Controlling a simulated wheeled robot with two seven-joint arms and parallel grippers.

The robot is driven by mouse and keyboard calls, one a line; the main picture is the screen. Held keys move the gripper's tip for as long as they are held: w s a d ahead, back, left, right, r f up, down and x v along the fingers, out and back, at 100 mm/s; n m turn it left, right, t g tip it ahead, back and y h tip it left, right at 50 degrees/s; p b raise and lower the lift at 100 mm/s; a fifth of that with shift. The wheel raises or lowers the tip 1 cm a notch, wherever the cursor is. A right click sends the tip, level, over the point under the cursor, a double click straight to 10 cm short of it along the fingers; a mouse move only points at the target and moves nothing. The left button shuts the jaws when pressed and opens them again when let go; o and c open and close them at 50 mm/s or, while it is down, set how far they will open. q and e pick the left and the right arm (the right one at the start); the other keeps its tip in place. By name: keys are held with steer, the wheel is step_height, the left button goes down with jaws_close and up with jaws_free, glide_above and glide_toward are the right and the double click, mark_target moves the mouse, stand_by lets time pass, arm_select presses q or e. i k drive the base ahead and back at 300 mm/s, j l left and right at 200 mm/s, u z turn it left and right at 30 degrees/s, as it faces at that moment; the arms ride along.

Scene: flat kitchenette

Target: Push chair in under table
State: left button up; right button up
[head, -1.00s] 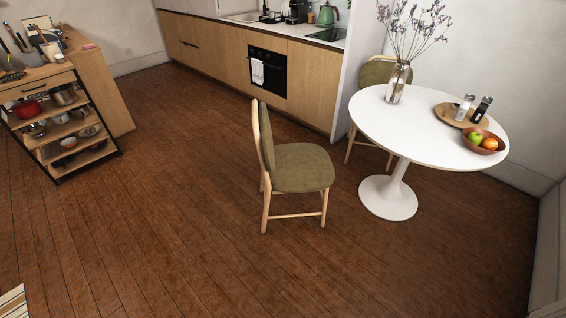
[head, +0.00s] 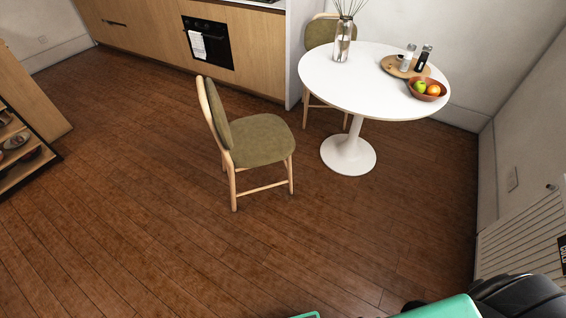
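A wooden chair with an olive-green seat (head: 258,139) and backrest stands upright on the floor. Its back is on the left and its seat faces right, toward the table. The round white table (head: 335,85) stands on one pedestal foot to the right of the chair. A gap of bare floor shows between the chair's front legs and the table's foot. A second olive chair (head: 320,32) stands behind the table, partly hidden by it. Teal and black parts, apparently of my arm, show at the bottom edge. No gripper fingers can be made out.
On the table stand a glass vase (head: 343,40) with stems, a wooden tray (head: 392,67) with two shakers, and a fruit bowl (head: 427,90). A shelf unit (head: 22,150) is at the left edge. The floor in front of the chair and table is clear.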

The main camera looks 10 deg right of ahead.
mark_target(245, 143)
steer(key=i+j+z, duration=0.1)
steer(key=i, duration=0.35)
steer(key=i+j+z, duration=0.1)
steer(key=i, duration=0.3)
steer(key=i+j, duration=0.25)
steer(key=i, duration=0.2)
steer(key=i+j+z, duration=0.15)
steer(key=i, duration=0.25)
